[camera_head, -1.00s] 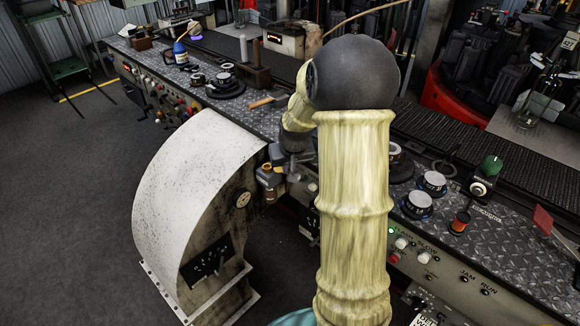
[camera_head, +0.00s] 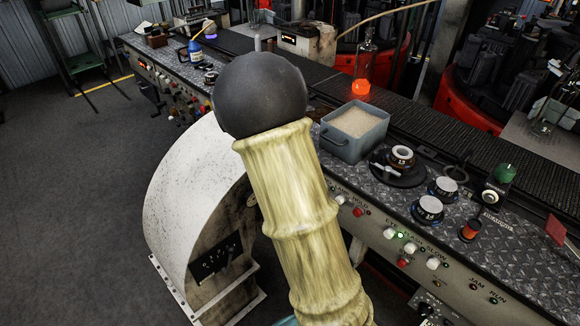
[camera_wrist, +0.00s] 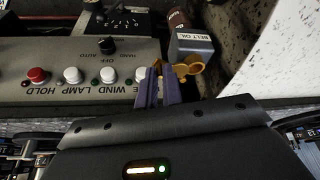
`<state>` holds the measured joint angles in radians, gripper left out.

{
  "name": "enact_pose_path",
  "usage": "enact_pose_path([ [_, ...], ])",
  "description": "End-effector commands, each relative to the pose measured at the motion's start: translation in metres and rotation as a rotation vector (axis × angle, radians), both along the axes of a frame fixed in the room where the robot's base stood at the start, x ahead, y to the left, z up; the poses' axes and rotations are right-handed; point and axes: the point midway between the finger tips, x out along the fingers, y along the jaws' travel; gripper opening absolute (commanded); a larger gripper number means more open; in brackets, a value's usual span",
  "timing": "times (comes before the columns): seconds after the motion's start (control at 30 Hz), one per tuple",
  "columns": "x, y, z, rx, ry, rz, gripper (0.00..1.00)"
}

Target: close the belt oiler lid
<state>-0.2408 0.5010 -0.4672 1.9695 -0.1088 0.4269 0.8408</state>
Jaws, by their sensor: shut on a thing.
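The belt oiler (camera_wrist: 192,46) is a small grey box labelled "BELT OIL" in the wrist view, beside the white drum. A brass-yellow rounded lid part (camera_wrist: 194,65) sits at its lower edge. My gripper (camera_wrist: 158,73) has its two purple-grey fingers close together, shut on a small brass-yellow piece by the oiler, seemingly the lid's tab. The fingertips partly hide this piece, and I cannot tell the lid's exact angle. In the head view my arm hides the oiler and my gripper.
The white curved drum (camera_head: 188,190) stands left of my arm. A control panel (camera_wrist: 60,58) with buttons and a knob lies left of the fingers. On the bench, a grey-blue tub (camera_head: 340,146) holds pale granules. Dark floor is clear at left.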

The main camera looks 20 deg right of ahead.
Motion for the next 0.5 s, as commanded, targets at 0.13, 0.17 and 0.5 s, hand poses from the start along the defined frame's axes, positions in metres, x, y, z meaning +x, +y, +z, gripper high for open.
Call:
enact_pose_path([
  [0.13, 0.008, 0.008, 0.008, -0.005, -0.008, -0.127, 0.00],
  [0.17, 0.009, 0.010, 0.008, -0.006, -0.007, -0.154, 0.00],
  [0.5, 0.022, 0.022, 0.008, -0.005, -0.009, -0.481, 0.00],
])
